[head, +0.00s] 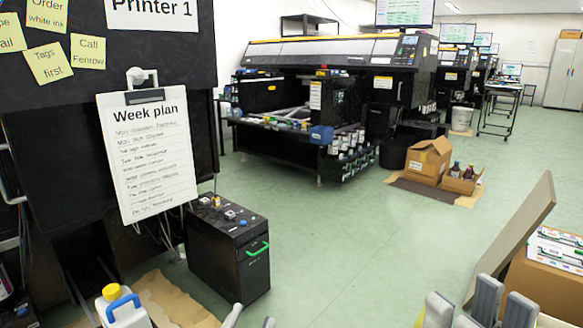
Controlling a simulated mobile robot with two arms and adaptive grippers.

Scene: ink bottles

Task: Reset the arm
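My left gripper (250,319) shows only as two light grey fingertips at the bottom edge, left of centre. The tips are apart with green floor between them, and nothing shows between them. Several grey finger-like parts, which look like my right gripper (480,306), stand at the bottom edge on the right. They are cut off by the frame, so I cannot tell how far they are open or whether they hold anything.
A black box (228,248) with a green handle stands on the floor at left. A white container (120,310) with a blue handle is at bottom left. A cardboard box (550,279) is at right, with a raised flap (520,232). The middle green floor (350,230) is clear before the large printer (330,90).

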